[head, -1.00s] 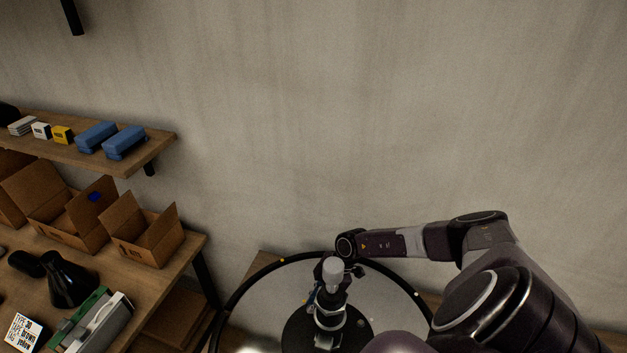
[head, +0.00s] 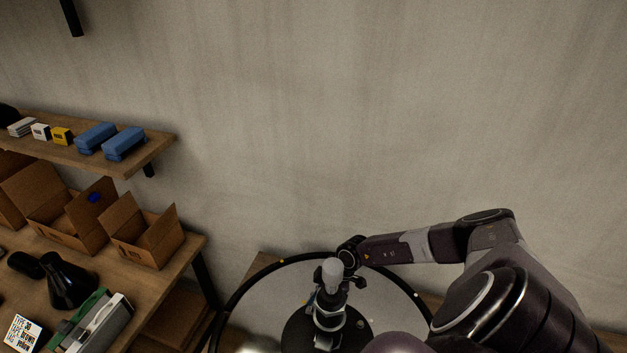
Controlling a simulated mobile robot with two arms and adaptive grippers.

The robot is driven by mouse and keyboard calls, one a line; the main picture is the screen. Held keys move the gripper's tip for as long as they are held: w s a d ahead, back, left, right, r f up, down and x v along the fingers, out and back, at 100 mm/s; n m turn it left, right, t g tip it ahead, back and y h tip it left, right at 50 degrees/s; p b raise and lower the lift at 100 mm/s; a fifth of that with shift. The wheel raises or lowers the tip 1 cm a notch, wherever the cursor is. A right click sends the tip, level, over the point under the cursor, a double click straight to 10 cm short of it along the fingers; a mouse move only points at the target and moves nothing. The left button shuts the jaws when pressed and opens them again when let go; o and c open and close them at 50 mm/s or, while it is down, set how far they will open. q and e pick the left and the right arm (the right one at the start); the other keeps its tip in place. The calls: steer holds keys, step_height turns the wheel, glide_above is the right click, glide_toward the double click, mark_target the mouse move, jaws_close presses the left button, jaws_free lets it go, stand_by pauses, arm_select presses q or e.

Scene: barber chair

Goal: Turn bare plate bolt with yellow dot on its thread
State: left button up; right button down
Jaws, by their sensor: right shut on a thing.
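My right arm comes in from the right, and its dark wrist bends down over a round base (head: 266,300) with a black rim. My right gripper (head: 328,322) points down at the dark centre disc (head: 297,328) of that base. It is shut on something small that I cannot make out. A grey cylinder (head: 332,272) stands above the gripper and partly covers it. The bolt and its yellow dot cannot be told apart at this size; the wrist and gripper may hide them. My left gripper is not in view.
Small yellow spots dot the rim. At left, a workbench (head: 165,290) holds open cardboard boxes (head: 142,232), a black cone-shaped object (head: 70,284) and a green and grey case (head: 98,325). A shelf (head: 150,150) above carries blue packs (head: 124,144). The wall behind is bare.

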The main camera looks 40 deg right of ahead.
steer(key=c, duration=1.9)
jaws_free()
steer(key=shift+r, duration=0.1)
steer(key=v, duration=1.1)
steer(key=shift+d+r, duration=0.2)
steer(key=shift+r, duration=0.15)
steer(key=shift+s, duration=0.1)
